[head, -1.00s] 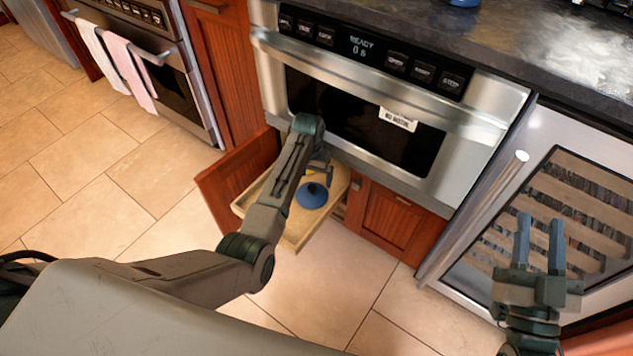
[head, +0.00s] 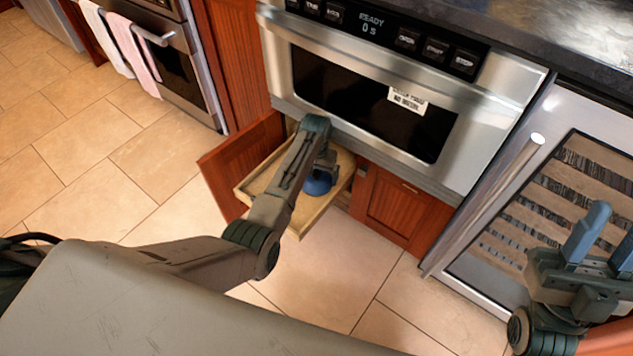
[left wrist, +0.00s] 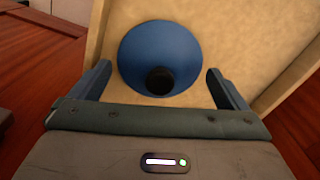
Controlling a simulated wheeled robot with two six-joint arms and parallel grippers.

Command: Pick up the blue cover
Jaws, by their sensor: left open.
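The blue cover (head: 318,183) lies in the pulled-out wooden drawer (head: 322,207) below the microwave. In the left wrist view the cover (left wrist: 150,48) is a round blue dome with a black knob (left wrist: 160,80). My left gripper (left wrist: 160,85) is open, with one blue finger to either side of the cover's near part and the knob between them. The fingers do not appear closed on it. In the head view my left arm hides part of the cover and the left gripper's fingertips. My right gripper (head: 606,235) is open and empty in front of the glass-door cooler at the right.
The microwave (head: 375,95) overhangs the back of the drawer. An open red cabinet door (head: 240,165) stands left of the drawer, and a closed cabinet door (head: 402,212) is at its right. The tiled floor in front is clear.

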